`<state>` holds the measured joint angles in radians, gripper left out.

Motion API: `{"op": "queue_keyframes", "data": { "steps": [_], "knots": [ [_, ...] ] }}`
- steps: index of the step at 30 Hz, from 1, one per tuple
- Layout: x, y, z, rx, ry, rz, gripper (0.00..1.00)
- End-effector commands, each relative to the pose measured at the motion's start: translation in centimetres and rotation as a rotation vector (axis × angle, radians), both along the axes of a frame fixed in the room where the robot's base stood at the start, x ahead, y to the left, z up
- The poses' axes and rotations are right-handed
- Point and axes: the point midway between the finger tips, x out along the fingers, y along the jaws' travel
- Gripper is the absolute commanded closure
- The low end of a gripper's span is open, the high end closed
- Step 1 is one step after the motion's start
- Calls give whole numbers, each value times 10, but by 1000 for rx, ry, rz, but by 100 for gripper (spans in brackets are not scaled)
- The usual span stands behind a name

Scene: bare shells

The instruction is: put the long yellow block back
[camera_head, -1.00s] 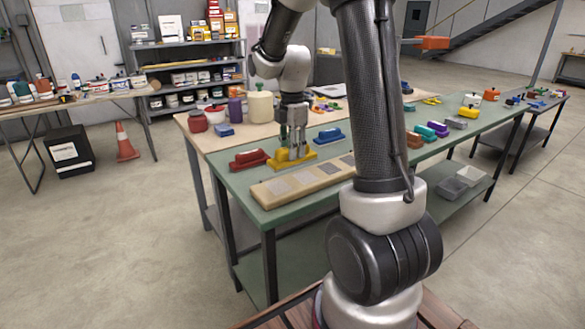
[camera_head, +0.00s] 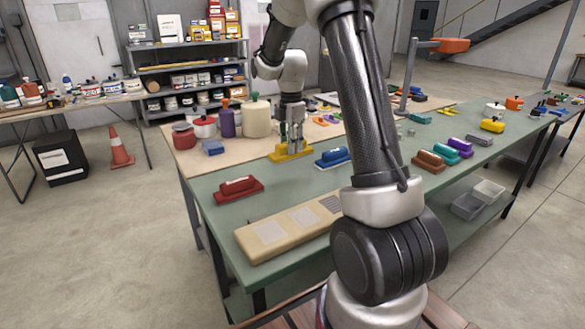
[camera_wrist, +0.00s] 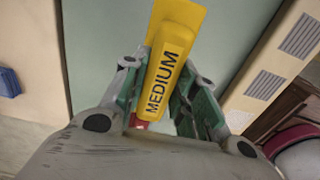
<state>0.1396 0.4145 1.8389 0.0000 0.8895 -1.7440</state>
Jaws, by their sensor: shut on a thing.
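The long yellow block (camera_head: 290,152) has a wide base and a raised grip. It shows in the wrist view (camera_wrist: 168,62) with "MEDIUM" in black on it. My gripper (camera_head: 292,138) is shut on the raised grip, one finger on each side; the wrist view also shows my gripper (camera_wrist: 158,88). The block appears over the far part of the green table, near the beige surface; I cannot tell whether it touches. A similar red block (camera_head: 238,189) is in front of it to the left, and a blue one (camera_head: 333,158) to the right.
A tan board (camera_head: 250,240) with grey patches lies along the near table edge, partly hidden by my arm. Jars (camera_head: 256,118) and a small blue box (camera_head: 212,147) stand behind. Brown, teal and purple blocks (camera_head: 428,161) sit to the right. Green tabletop between red block and board is clear.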

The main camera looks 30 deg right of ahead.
Motion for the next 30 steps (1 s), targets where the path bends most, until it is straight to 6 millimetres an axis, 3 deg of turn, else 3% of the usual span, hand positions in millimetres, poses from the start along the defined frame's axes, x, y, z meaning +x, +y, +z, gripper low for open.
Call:
{"op": "queue_keyframes", "data": {
  "steps": [3,16,27,28,30],
  "knots": [
    [-1,0,-24,1,4,1,91],
    [-1,0,-74,0,3,1,91],
    [-1,0,-80,0,1,0,91],
    [-1,0,-80,0,1,0,68],
    [-1,0,-79,0,1,0,55]
  ]
}}
